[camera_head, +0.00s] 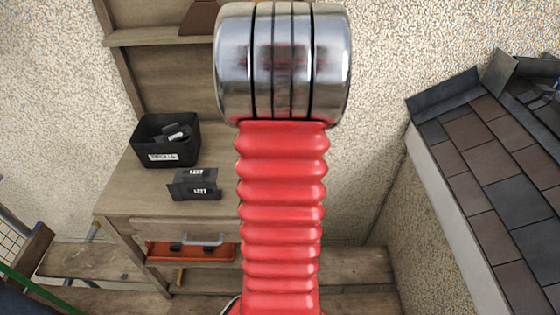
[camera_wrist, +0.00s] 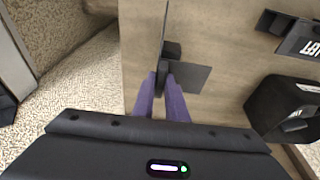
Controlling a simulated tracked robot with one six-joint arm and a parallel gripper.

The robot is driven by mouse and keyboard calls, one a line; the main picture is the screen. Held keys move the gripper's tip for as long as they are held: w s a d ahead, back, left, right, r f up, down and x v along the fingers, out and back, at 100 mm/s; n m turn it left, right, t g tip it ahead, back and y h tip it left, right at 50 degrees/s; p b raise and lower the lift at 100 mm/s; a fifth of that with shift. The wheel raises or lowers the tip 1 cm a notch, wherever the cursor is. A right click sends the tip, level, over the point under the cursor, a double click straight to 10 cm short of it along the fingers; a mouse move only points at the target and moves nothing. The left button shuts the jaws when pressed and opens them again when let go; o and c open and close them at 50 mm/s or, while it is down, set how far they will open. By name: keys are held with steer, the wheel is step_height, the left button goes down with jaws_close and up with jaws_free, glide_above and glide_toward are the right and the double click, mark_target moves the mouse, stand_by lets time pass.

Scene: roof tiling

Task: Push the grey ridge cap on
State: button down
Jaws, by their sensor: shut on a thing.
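My gripper (camera_wrist: 163,92), with purple fingers, is in the wrist view and hidden from the head view. It is shut on a dark block on a grey angled piece, which looks like the grey ridge cap (camera_wrist: 193,77). One flat side of the cap shows to the right of the fingers, and another stands nearly edge-on above them. The cap is over the wooden bench; I cannot tell whether it touches it. The tiled roof (camera_head: 480,150), brown and grey, is at the right of the head view. A grey angled piece (camera_head: 445,95) lies along its upper left edge.
On the bench (camera_head: 125,205) stand a black bin (camera_head: 150,150) and a dark labelled holder (camera_head: 196,187). My red-sleeved arm hides the middle of the head view. A rough wall stands between bench and roof.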

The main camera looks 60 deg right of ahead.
steer(key=shift+d+v, duration=0.25)
steer(key=shift+v, duration=0.85)
